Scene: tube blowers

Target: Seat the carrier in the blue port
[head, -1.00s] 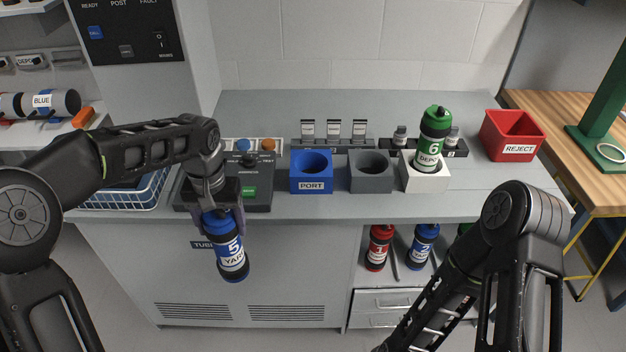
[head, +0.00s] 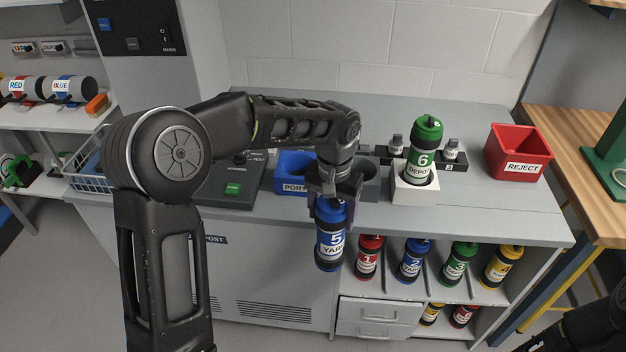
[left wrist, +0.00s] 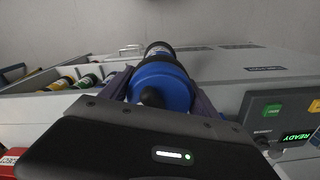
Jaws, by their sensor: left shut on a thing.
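My left gripper (head: 334,196) is shut on the blue carrier (head: 331,238), which is marked 5 YARD. It holds the carrier nearly upright, blue cap at the top, in front of the counter's edge. In the left wrist view the carrier's blue cap (left wrist: 160,86) sits between the fingers. The blue port (head: 292,172) is on the counter behind and left of the gripper. My arm hides part of it, and its opening is mostly covered. My right gripper is not in view; only part of that arm shows at the lower right.
A grey socket block (head: 369,180) is right of the blue port, partly behind my wrist. A white block (head: 414,192) holds a green carrier (head: 425,150) marked 6. A red reject bin (head: 517,152) stands farther right. Several carriers, including a red one (head: 368,257), fill shelves below the counter.

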